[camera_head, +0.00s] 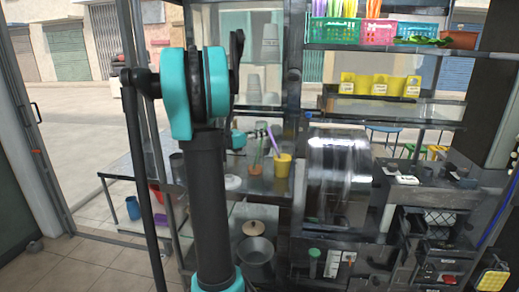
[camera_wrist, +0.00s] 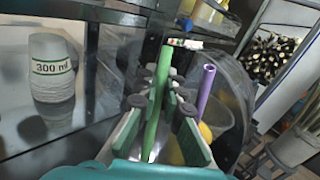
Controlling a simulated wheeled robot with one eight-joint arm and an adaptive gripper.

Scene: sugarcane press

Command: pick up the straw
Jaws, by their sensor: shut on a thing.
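My gripper (camera_wrist: 162,108) is shut on a green straw (camera_wrist: 160,85), which stands upright between the two fingers in the wrist view. The lower end of the straw is partly hidden by the fingers. A purple straw (camera_wrist: 204,88) stands just right of the fingers, apart from them. In the head view the purple straw (camera_head: 271,137) leans in a yellow cup (camera_head: 283,165) on the metal counter. My gripper (camera_head: 240,138) is small there, left of the cup, and partly hidden behind my arm.
A stack of white 300 ml cups (camera_wrist: 51,70) stands left of my gripper in the wrist view. A clear curved cover (camera_head: 338,165) stands right of the yellow cup. Shelves above hold coloured baskets (camera_head: 378,31) and yellow containers (camera_head: 380,86). A pot (camera_head: 256,255) sits on the lower shelf.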

